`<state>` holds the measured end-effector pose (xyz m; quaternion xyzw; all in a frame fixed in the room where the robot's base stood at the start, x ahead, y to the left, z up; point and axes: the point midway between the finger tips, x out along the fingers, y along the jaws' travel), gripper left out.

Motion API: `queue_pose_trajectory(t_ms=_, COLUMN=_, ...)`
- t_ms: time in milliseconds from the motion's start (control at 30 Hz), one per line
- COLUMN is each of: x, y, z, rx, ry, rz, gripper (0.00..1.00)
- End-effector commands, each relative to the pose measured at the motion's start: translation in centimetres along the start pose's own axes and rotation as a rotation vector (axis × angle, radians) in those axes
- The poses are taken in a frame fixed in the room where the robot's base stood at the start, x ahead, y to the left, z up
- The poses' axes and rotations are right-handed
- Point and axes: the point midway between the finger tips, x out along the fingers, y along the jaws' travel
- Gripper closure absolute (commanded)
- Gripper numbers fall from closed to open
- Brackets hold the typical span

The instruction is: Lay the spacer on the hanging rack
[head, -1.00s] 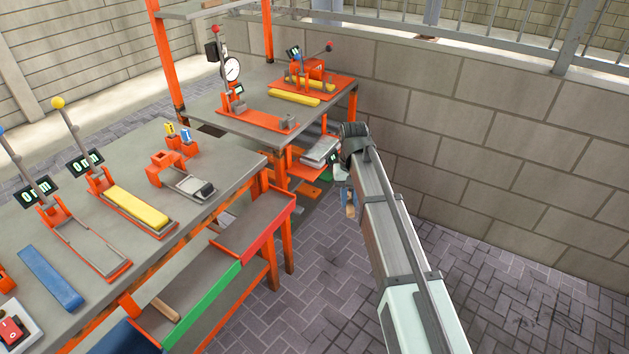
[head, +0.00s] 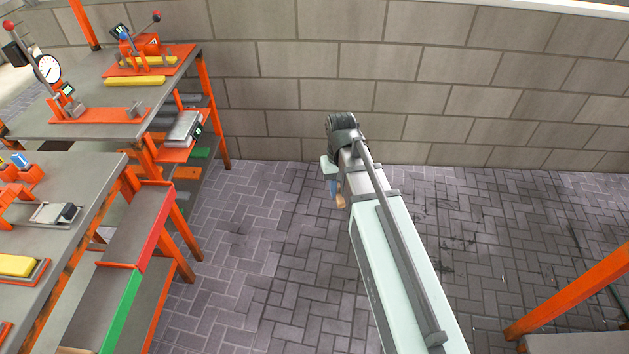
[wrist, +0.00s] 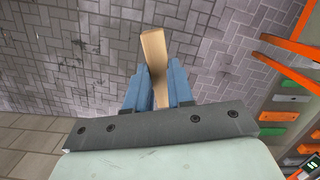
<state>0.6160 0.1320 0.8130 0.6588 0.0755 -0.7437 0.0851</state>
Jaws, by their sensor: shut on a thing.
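My gripper (wrist: 158,85) is shut on a tan wooden spacer (wrist: 153,45), which sticks out beyond the blue fingertips in the wrist view. In the head view the spacer (head: 340,201) shows as a small tan end below my gripper (head: 333,188), mostly hidden by my arm. The gripper is over open paved floor, apart from the benches. I cannot make out the hanging rack for certain in these frames.
Workbenches with orange frames stand at the left, with a gauge fixture (head: 48,68), yellow bars (head: 135,81) and a red-and-green edged shelf (head: 150,230). A block wall (head: 420,90) closes the back. An orange post (head: 570,290) stands at lower right. The paved floor between is clear.

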Motion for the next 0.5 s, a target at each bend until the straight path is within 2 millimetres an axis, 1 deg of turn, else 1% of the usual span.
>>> queue_pose_trajectory(t_ms=33, x=0.2, y=0.7, z=0.5, rx=0.012, ry=0.0, rz=-0.002, gripper=1.0)
queue_pose_trajectory(t_ms=100, x=0.3, y=1.5, z=0.8, rx=0.025, ry=0.0, rz=-0.003, gripper=1.0)
queue_pose_trajectory(t_ms=400, x=1.0, y=4.3, z=2.4, rx=0.075, ry=0.0, rz=-0.009, gripper=1.0)
queue_pose_trajectory(t_ms=467, x=1.3, y=4.7, z=3.1, rx=0.083, ry=0.0, rz=-0.01, gripper=1.0)
queue_pose_trajectory(t_ms=500, x=1.3, y=4.0, z=3.0, rx=0.071, ry=0.0, rz=-0.009, gripper=1.0)
